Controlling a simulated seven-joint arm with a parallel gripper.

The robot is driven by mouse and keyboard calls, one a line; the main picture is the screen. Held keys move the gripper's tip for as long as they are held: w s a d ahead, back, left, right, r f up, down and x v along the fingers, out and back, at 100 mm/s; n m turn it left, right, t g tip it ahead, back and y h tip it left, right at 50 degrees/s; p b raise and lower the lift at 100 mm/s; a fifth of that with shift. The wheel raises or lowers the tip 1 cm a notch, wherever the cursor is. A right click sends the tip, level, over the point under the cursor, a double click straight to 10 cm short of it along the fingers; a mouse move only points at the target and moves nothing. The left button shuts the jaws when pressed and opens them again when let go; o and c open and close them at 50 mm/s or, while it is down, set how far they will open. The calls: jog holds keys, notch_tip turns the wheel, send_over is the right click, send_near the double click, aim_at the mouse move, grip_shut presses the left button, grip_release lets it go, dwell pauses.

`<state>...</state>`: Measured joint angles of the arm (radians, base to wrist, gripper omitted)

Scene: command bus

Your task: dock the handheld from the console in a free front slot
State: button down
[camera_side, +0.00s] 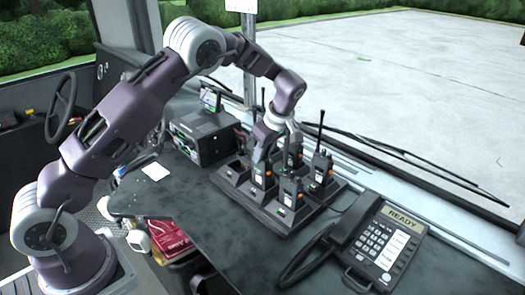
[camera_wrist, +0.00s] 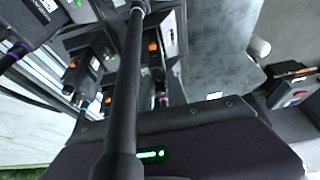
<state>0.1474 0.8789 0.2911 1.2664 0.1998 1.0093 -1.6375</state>
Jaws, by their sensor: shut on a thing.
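My gripper (camera_side: 265,143) is over the left part of the black multi-slot charging dock (camera_side: 283,222). It is shut on a black handheld (camera_side: 261,174), which is upright at the dock's front row, beside another docked handheld (camera_side: 290,190). I cannot tell whether its base is fully seated. In the wrist view the held handheld (camera_wrist: 200,150) fills the bottom, with a lit green light and its antenna running up the picture. The front-left slot (camera_side: 233,172) looks empty. The console (camera_side: 203,136) is a dark box left of the dock. The gripper's fingertips are hard to make out.
More handhelds stand in the back row, one (camera_side: 321,166) at the right with a tall antenna. A desk phone (camera_side: 382,243) reading READY is to the right. The windshield ledge runs behind. The dark desk (camera_side: 200,205) in front of the dock is clear.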

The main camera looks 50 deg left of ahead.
jog(key=shift+f, duration=0.6)
jog(key=c, duration=1.2)
grip_release()
jog(key=shift+c, duration=0.2)
jog(key=shift+o, duration=0.5)
jog(key=shift+o, duration=1.2)
jog(key=shift+r, duration=3.55)
